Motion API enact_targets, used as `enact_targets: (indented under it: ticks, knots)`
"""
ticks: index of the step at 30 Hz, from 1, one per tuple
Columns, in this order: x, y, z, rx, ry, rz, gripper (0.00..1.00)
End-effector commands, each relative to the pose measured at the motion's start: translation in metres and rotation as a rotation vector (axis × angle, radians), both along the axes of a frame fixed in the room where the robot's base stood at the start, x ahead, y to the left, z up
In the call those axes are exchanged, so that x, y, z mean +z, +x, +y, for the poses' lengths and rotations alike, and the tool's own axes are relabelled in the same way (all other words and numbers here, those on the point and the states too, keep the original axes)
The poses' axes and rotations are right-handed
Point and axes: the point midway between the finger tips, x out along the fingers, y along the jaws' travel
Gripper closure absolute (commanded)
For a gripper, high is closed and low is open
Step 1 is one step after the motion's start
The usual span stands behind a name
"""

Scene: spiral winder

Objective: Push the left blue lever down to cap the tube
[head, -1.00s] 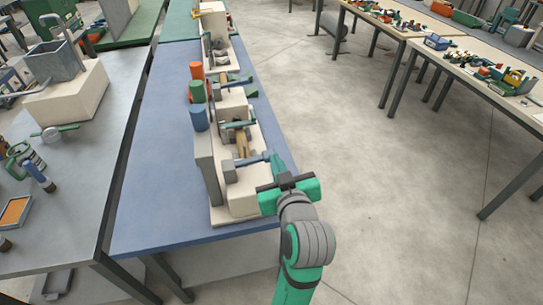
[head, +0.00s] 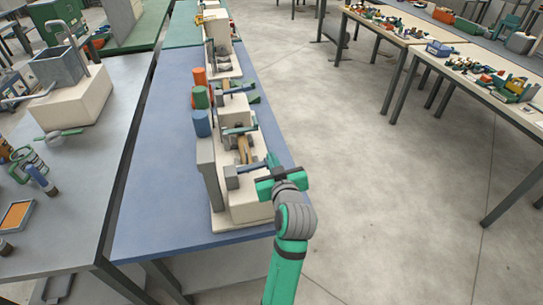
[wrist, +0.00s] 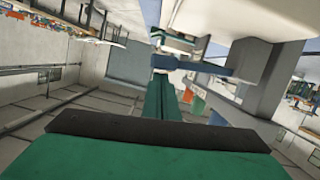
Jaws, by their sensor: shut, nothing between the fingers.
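A cream and grey winder machine (head: 248,208) stands on a blue-topped table. Its nearest blue lever (head: 249,169) is at the near end and sticks out to the right; it also shows in the wrist view (wrist: 205,68), crossing above the fingertips. My gripper (head: 272,161) is at the lever's outer end, to the right of the machine. Its green fingers (wrist: 163,80) are shut, with nothing between them. The fingertips lie very close to the lever; I cannot tell whether they touch. The tube is not clear to me.
Orange (head: 199,75), green (head: 201,97) and blue (head: 202,123) cylinders stand along the machine's left side. Another lever (head: 240,130) is farther back. A grey table (head: 85,185) with tools is at left. The floor to the right is open.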

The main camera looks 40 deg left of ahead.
Motion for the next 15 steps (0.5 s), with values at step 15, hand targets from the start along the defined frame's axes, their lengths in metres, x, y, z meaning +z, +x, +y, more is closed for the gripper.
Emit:
enact_targets:
  ticks: [15]
  knots:
    - [-0.0090, 0.0041, -0.0055, -0.006, 0.032, 0.038, 1.00]
